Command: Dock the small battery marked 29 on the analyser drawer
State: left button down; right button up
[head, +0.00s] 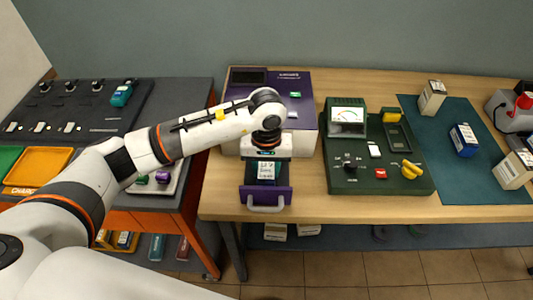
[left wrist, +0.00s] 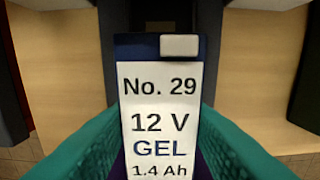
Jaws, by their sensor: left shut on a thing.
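The small battery marked No. 29 (left wrist: 158,115) fills the middle of the left wrist view, its white label reading 12 V, GEL, 1.4 Ah. My left gripper (head: 267,160) is shut on it, with a teal finger on each side. In the head view the battery's label (head: 266,171) shows just below the gripper. The battery is at the purple analyser drawer (head: 283,194), which is pulled out at the front of the white and purple analyser (head: 305,113). I cannot tell whether the battery touches the drawer floor. My right gripper is not in view.
A green tester (head: 345,184) stands right of the analyser. Farther right, a teal mat (head: 480,180) holds a blue battery (head: 464,140) and pale ones. On the left is a dark bench (head: 180,95) with a charger panel and a yellow tray (head: 38,165). Wood is bare beside the drawer.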

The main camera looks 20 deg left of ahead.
pick_arm(q)
jog(key=shift+w+a+r, duration=0.1)
jog(key=shift+w+r, duration=0.1)
jog(key=shift+w, duration=0.45)
jog(key=shift+w+a+p, duration=0.2)
jog(key=shift+w+p, duration=0.2)
jog(key=shift+w, duration=0.2)
jog(key=shift+w+a+p, duration=0.15)
jog(key=shift+w+p, duration=0.25)
jog(key=shift+w, duration=0.15)
jog(key=shift+w+f+p, duration=0.15)
jog(key=shift+f+p, duration=0.1)
jog(key=shift+p, duration=0.05)
jog(key=shift+f, duration=0.45)
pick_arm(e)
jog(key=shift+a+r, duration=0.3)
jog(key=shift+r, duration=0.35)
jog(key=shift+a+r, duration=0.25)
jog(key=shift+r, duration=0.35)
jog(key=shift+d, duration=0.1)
